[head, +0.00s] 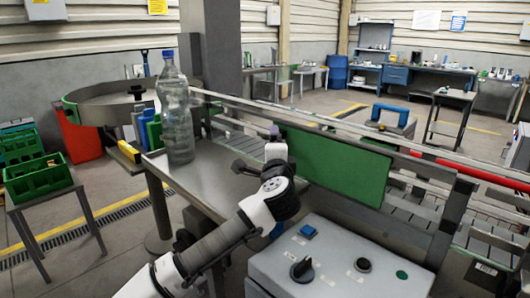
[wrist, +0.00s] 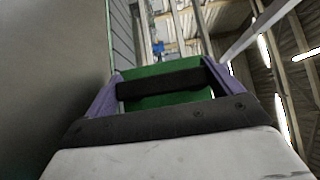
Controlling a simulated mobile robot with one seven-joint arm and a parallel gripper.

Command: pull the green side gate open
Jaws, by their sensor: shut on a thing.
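The green side gate (head: 335,165) is an upright flat panel along the near side of the conveyor. It looks in line with the side rail. My gripper (head: 275,134) is at the gate's left end. In the wrist view the purple fingers of my gripper (wrist: 165,82) stand on both sides of a dark bar (wrist: 160,84), which looks like the gate's handle, and are shut on it. The green gate (wrist: 160,99) shows around that bar. In the head view my wrist and fingers hide the handle.
A grey control box (head: 340,262) with knobs stands close in front of the gate. A clear bottle (head: 175,115) stands on the metal table (head: 215,170) to the left. Green crates (head: 38,178) are at far left. The conveyor (head: 400,180) runs behind the gate.

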